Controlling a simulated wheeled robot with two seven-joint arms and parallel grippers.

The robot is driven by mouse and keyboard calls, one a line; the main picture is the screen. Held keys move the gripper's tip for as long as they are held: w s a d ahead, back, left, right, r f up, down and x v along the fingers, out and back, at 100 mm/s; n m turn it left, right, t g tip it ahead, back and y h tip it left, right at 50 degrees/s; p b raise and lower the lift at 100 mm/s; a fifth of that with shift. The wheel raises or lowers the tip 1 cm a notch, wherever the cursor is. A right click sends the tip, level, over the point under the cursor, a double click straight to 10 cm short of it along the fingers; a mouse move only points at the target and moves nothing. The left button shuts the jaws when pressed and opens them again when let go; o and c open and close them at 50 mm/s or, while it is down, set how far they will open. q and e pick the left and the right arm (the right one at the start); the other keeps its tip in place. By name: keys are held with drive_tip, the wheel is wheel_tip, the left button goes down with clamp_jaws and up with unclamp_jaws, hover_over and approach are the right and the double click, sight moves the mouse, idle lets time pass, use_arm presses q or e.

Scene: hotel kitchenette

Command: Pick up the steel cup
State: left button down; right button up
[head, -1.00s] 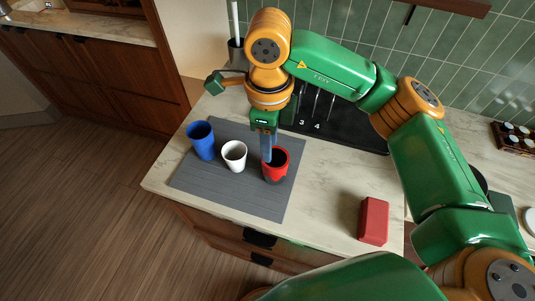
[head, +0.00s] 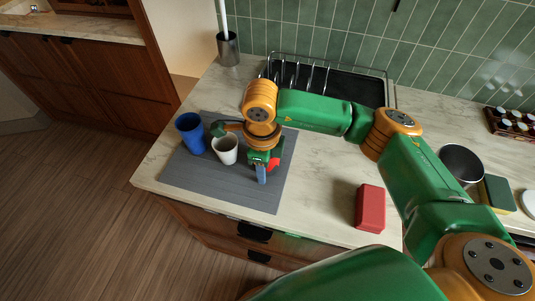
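A grey metal holder (head: 228,50) with a white stick in it stands at the back left of the counter. A round, dark-mouthed metal vessel (head: 462,164) stands at the right, partly behind my arm. I cannot tell for sure which of the two is the steel cup. My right gripper (head: 261,174) points down over the grey mat, far from both. It covers most of a red cup (head: 274,164); whether it touches that cup is unclear. Its finger opening is not clear. My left gripper is not in view.
A blue cup (head: 190,134) and a white cup (head: 225,150) stand on the grey mat (head: 222,189), left of my gripper. A red block (head: 370,208) lies to the right. A wire rack (head: 297,73) stands behind. A sponge (head: 496,194) lies at the right.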

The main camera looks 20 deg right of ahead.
clamp_jaws()
idle(1.4)
